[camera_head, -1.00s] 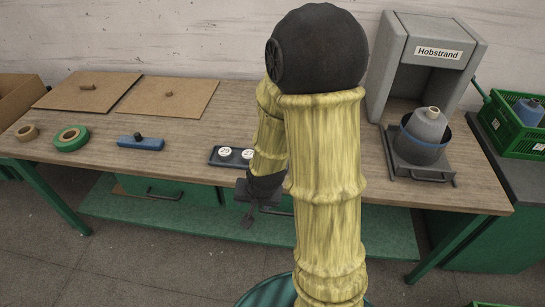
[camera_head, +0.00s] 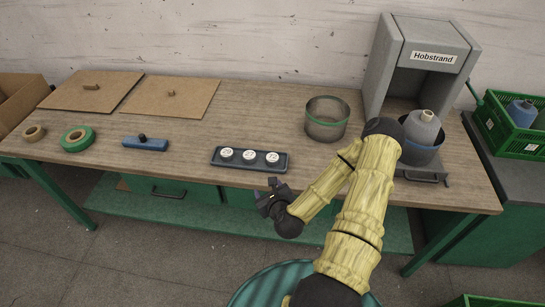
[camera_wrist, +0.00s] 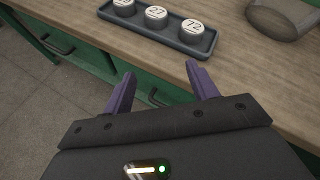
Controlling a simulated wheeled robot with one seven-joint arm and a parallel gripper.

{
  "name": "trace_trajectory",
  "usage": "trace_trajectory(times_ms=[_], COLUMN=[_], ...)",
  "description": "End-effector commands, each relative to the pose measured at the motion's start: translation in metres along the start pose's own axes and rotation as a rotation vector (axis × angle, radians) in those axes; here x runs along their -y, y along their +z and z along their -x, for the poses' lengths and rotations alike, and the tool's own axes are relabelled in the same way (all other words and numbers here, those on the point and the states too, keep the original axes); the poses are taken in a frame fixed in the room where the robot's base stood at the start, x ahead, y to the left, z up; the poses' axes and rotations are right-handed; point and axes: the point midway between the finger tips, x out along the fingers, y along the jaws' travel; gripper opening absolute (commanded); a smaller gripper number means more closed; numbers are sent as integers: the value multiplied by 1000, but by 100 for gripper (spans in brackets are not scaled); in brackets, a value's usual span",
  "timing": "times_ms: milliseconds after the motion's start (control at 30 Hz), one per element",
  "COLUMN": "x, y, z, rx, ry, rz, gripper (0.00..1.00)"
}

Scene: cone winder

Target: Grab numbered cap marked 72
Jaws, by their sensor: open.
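The cap marked 72 (camera_wrist: 193,30) is a round white-topped cap at the right end of a dark tray (camera_wrist: 170,44) in the wrist view. In the head view the same cap (camera_head: 272,158) sits at the tray's right end. The cap marked 27 (camera_wrist: 156,15) is in the middle and a third cap (camera_wrist: 124,5) is at the left, its number partly cut off. My gripper (camera_wrist: 159,76) is open and empty, with purple fingers. It is in front of the table edge, on the near side of the tray, apart from the caps.
A grey cone machine labelled Hobstrand (camera_head: 432,57) and a cone in a pot (camera_head: 422,128) stand at the right. An open round container (camera_head: 326,119) stands behind the tray. A blue block (camera_head: 145,144) and a green tape roll (camera_head: 75,138) lie at the left. The wood between tray and blue block is clear.

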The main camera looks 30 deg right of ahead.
Motion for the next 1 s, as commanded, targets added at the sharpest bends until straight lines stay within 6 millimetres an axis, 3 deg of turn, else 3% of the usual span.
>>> trace_trajectory(times_ms=[100,233,633,1000], x=[20,32,33,37], y=[-1,-3,-4,-7], z=[6,9,6,-20], rx=[26,47,52,53], ry=[-113,-176,-183,-185], rz=[-245,-368,-380,-378], gripper=[58,58,58,58])
